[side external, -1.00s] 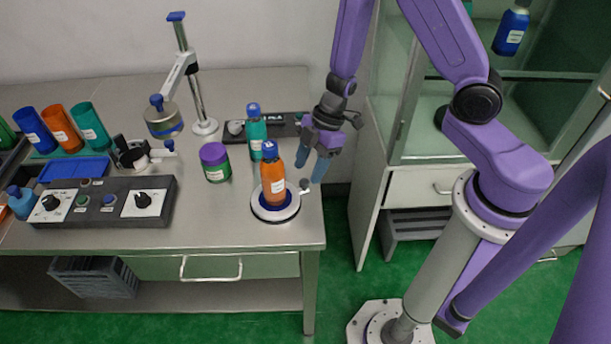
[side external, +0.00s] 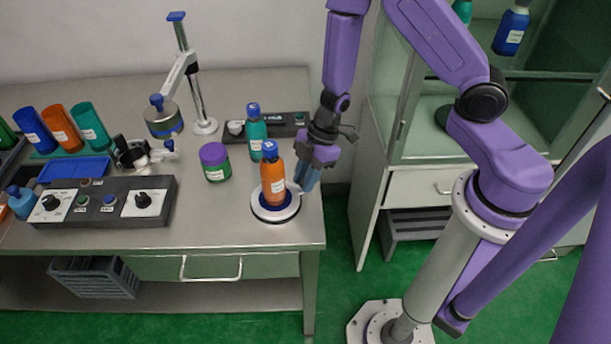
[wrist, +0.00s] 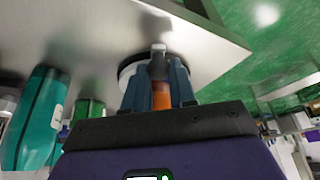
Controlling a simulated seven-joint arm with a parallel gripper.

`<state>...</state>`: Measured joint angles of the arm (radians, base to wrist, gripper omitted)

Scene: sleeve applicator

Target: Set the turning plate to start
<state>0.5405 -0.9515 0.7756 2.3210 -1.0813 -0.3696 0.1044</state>
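The turning plate (side external: 262,214) is a round white disc with a blue centre near the table's right edge. An orange bottle (side external: 273,184) with a blue cap stands upright on it. A short pale arm sticks out from the plate's right side; its dark knob is hidden by my fingers in the side view. My gripper (side external: 306,188) is low at that side, pointing down, its blue fingers around the knob's place. In the wrist view the dark knob (wrist: 158,68) shows between the two fingers. Whether they press on it I cannot tell. Any start mark is not visible.
A teal bottle (side external: 256,133) and a purple-lidded green jar (side external: 214,163) stand behind and left of the plate. A dark control box (side external: 284,125) lies at the back, another (side external: 108,212) at the left. A cabinet (side external: 425,185) stands to the right.

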